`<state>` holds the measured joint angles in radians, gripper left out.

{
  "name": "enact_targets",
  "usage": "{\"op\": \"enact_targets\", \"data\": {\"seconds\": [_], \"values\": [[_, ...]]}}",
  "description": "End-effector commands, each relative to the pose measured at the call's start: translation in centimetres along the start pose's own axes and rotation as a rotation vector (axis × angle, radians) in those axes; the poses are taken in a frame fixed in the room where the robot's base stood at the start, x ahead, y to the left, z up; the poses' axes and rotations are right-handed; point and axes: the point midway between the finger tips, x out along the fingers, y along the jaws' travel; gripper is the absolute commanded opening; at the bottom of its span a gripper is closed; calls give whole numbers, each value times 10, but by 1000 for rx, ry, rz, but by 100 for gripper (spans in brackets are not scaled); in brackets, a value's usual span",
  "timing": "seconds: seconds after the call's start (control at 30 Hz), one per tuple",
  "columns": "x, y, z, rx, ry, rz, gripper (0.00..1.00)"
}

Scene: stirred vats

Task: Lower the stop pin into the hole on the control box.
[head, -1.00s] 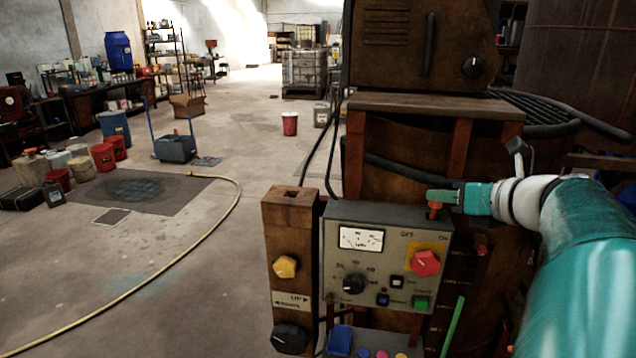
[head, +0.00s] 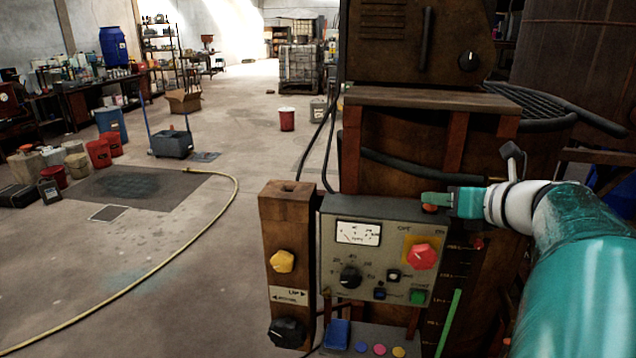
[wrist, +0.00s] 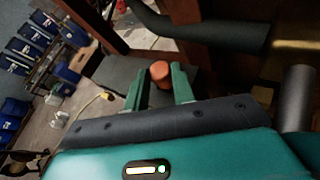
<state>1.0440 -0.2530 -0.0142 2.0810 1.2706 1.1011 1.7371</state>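The control box (head: 332,262) is a grey panel with a dial meter, a red knob on a yellow plate and small buttons. My gripper (head: 432,200) is at the box's top right corner, with its green fingers just above the top face. The stop pin (head: 430,208) is orange-red and shows only as a small piece under the fingertips. In the wrist view, the pin's round orange head (wrist: 159,71) sits between the two fingers, which look closed on its sides. The hole is hidden; I cannot tell how deep the pin sits.
A wooden post (head: 289,187) with yellow and black knobs stands left of the box. A rusty machine with a wooden shelf (head: 430,98) rises behind it. A yellow hose (head: 237,200) curves over the floor at left. The floor between is clear.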

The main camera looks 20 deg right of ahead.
Motion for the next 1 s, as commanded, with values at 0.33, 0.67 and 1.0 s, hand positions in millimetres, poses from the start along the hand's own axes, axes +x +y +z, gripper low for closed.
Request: {"op": "enact_targets", "data": {"seconds": [0.33,0.67,1.0], "values": [[0,-1,-1,2,1,-1,50],[-28,-1,0,0,-2,-4,50],[-102,0,0,-1,-2,-2,50]]}}
